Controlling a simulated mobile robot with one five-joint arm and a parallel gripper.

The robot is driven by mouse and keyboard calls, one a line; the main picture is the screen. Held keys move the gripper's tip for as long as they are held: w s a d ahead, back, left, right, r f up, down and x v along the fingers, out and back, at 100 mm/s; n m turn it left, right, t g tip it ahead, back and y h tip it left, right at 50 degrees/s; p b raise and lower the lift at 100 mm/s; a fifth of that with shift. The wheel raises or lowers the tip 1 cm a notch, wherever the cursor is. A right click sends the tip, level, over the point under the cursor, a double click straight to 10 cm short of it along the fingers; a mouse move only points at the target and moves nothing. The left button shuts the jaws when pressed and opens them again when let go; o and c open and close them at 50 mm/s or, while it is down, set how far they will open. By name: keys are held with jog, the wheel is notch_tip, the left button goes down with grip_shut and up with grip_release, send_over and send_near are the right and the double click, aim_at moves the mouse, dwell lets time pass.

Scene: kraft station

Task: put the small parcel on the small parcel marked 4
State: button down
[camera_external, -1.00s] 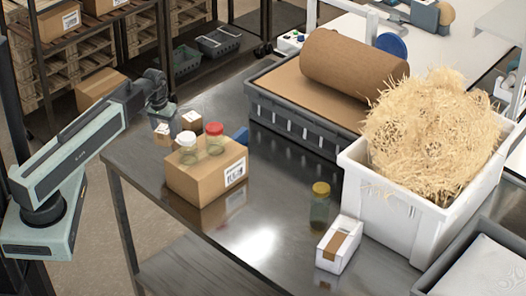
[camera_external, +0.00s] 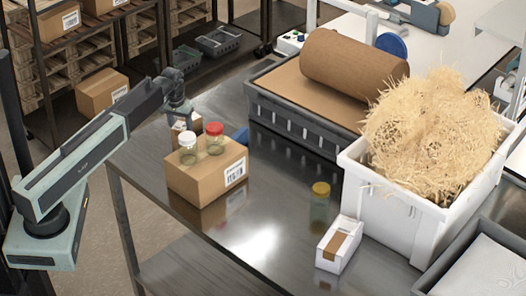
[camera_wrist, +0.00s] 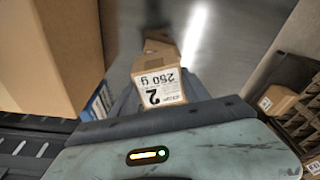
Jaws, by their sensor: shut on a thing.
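My gripper (camera_external: 180,106) is over the left back part of the metal table, behind the large carton. It is shut on a small brown parcel (camera_wrist: 160,88), whose white label reads 2 and 250 g, upside down in the wrist view. Another brown cardboard surface (camera_wrist: 157,46) shows just beyond it; I cannot tell if the two touch. In the outside view, small brown cardboard (camera_external: 179,134) shows under my gripper, partly behind the carton and jars. I cannot read a 4 on any parcel.
The large carton (camera_external: 205,187) carries a white-lidded jar (camera_external: 188,151) and a red-lidded jar (camera_external: 215,141), close to my gripper. A grey tray (camera_external: 300,137) with a paper roll stands to the right. The table's middle front (camera_external: 255,205) is clear.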

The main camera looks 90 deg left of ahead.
aim_at(179, 128)
jog(key=shift+f, duration=0.2)
jog(key=c, duration=0.5)
grip_release()
jog(key=shift+r, duration=0.1)
jog(key=r+p, duration=0.4)
jog(key=d+r+p, duration=0.1)
jog(key=r+p, duration=0.7)
jog(key=shift+s+d+r, duration=0.15)
jog(key=shift+s+d, duration=0.2)
